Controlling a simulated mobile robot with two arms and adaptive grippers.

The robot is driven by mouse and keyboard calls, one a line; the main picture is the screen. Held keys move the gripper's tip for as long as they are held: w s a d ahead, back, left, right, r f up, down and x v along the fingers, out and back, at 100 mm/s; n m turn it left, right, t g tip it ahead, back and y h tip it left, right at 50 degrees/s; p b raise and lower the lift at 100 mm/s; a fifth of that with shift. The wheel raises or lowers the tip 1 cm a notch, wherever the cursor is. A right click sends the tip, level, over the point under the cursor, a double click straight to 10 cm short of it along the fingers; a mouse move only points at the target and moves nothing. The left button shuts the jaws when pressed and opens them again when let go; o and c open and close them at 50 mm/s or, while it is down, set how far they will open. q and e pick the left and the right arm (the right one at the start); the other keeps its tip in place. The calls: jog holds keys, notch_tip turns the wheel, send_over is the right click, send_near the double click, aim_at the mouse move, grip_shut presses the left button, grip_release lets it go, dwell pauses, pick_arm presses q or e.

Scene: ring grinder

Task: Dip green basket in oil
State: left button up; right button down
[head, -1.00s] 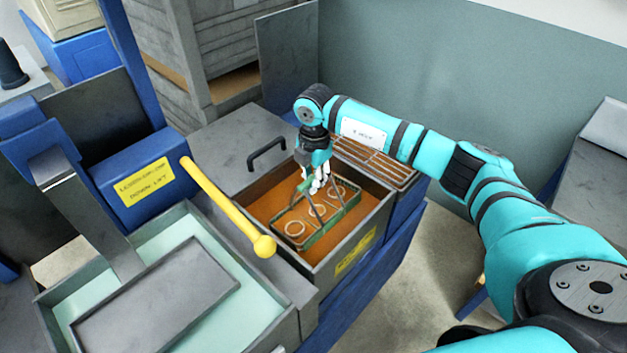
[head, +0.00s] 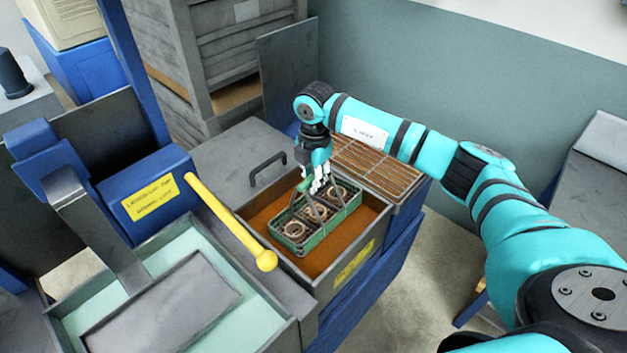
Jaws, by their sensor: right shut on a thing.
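The green basket (head: 327,238) holds several metal rings and hangs by its handle from my right gripper (head: 317,184). My right gripper is shut on the handle above the basket. The basket is over the orange-brown oil (head: 265,219) inside the grey oil tank (head: 372,238). Its green side walls show above the oil. Whether its bottom touches the oil, I cannot tell. My left gripper is not in view.
A wire rack (head: 370,165) lies at the tank's back right. A grey lid with a black handle (head: 267,167) is behind the tank. A yellow lever (head: 232,222) reaches close to its left edge. A pale-liquid tank (head: 190,250) stands at left.

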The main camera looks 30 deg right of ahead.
jog(key=shift+r+p, duration=2.4)
jog(key=shift+r, duration=1.45)
